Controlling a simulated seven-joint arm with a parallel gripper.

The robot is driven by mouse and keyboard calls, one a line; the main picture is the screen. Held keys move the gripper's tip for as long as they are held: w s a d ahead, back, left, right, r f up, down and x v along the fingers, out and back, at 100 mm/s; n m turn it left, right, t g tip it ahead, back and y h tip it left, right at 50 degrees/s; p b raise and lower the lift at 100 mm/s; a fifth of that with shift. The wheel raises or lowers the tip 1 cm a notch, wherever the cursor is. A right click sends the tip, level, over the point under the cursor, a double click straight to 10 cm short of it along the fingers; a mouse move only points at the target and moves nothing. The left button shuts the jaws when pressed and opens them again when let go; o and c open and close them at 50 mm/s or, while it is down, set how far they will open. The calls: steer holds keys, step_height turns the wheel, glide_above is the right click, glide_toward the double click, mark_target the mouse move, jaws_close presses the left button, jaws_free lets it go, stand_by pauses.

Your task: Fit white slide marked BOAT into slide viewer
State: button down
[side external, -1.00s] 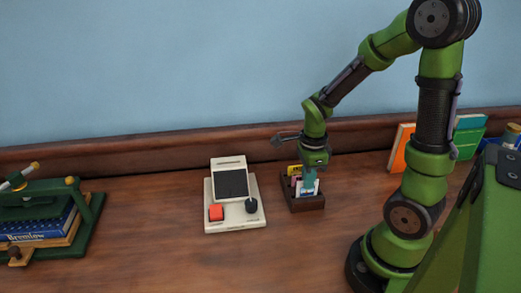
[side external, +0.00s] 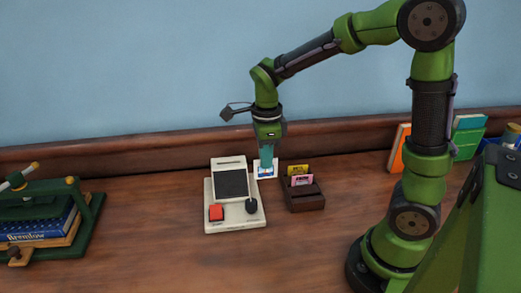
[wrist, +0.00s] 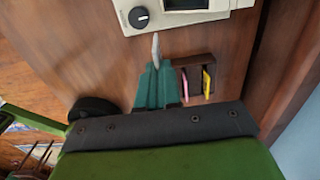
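My gripper (side external: 266,165) is shut on a white slide (side external: 265,174) with a blue picture, held upright in the air between the viewer and the slide box. In the wrist view the slide (wrist: 155,50) shows nearly edge-on at the teal fingertips (wrist: 156,72). The lettering on it is too small to read. The cream slide viewer (side external: 211,190) stands just left of the slide, with a dark screen (side external: 231,184), a red button (side external: 216,212), a black knob (side external: 252,205) and a slot in its top (side external: 231,162). It also shows in the wrist view (wrist: 238,18).
A dark wooden box (side external: 305,202) right of the viewer holds a yellow slide (side external: 298,169) and a pink slide (side external: 301,180). A green book press (side external: 90,220) stands far left. Books (side external: 399,146) stand at the right. The table left of the viewer is clear.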

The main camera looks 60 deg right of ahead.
steer(key=shift+w+d+f, duration=0.15)
steer(key=shift+w+f, duration=0.65)
steer(key=shift+w, duration=1.45)
steer(key=shift+w+d+f, duration=0.2)
steer(key=shift+w+f, duration=0.6)
steer(key=shift+w, duration=1.4)
steer(key=shift+w+d+f, duration=0.15)
steer(key=shift+w+f, duration=0.65)
steer(key=shift+w, duration=1.45)
steer(key=shift+f, duration=0.1)
steer(key=c, duration=1.7)
jaws_free()
steer(key=o, duration=0.4)
steer(key=shift+c, duration=0.2)
